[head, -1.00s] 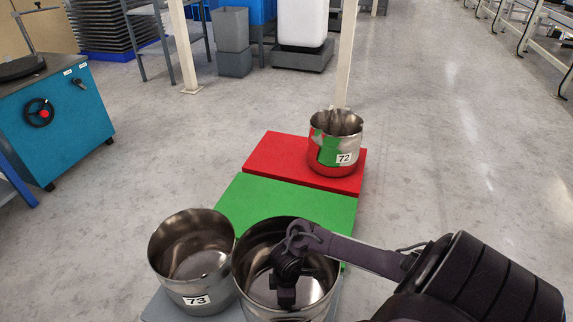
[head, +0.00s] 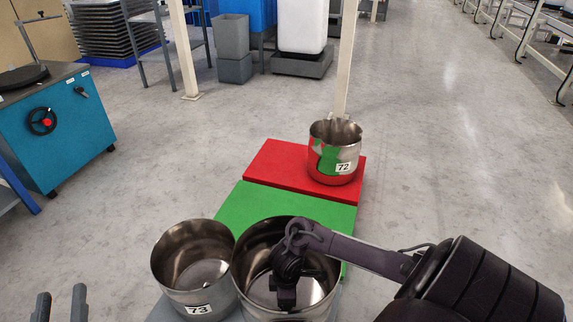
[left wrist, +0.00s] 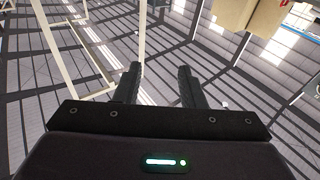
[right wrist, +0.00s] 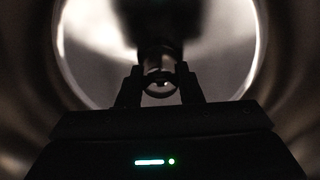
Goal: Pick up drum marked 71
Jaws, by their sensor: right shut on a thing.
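A steel drum (head: 250,262) with no number showing stands at the bottom centre, beside the drum marked 73 (head: 199,309). A third steel drum, marked 72 (head: 343,168), stands farther back on a red mat. My right arm comes in from the right and reaches down inside the unnumbered drum; its gripper (head: 285,296) is dark and partly hidden. The right wrist view shows its fingers (right wrist: 160,90) closed at a ring-like part inside the drum. My left gripper (head: 60,305) shows at the bottom left, fingers apart and empty; it also shows open in the left wrist view (left wrist: 157,85).
A green mat (head: 285,205) lies in front of the red mat (head: 275,165). The front drums stand on a grey platform (head: 163,312). A teal machine (head: 75,135) is at the left. A cream post (head: 347,60) rises behind drum 72. Floor at the right is clear.

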